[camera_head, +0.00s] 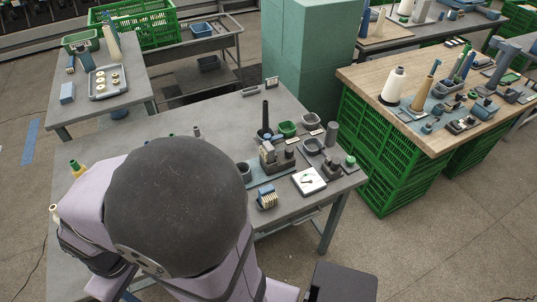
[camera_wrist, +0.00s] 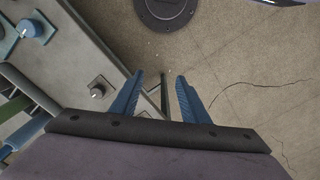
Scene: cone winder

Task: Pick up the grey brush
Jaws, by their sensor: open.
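I cannot pick out the grey brush for certain in either view; it may be hidden behind my arm or too small to tell. My gripper (camera_wrist: 161,75) shows in the wrist view with its two blue fingers apart and nothing between them. It points down over the bare floor, just right of a grey table edge. In the head view my arm's large dark rounded joint covers the front left of the grey table (camera_head: 165,115), and the gripper is hidden there.
In the wrist view a small square plate with a knob (camera_wrist: 97,90) lies near the edge. Green crates (camera_head: 375,150) stand right.

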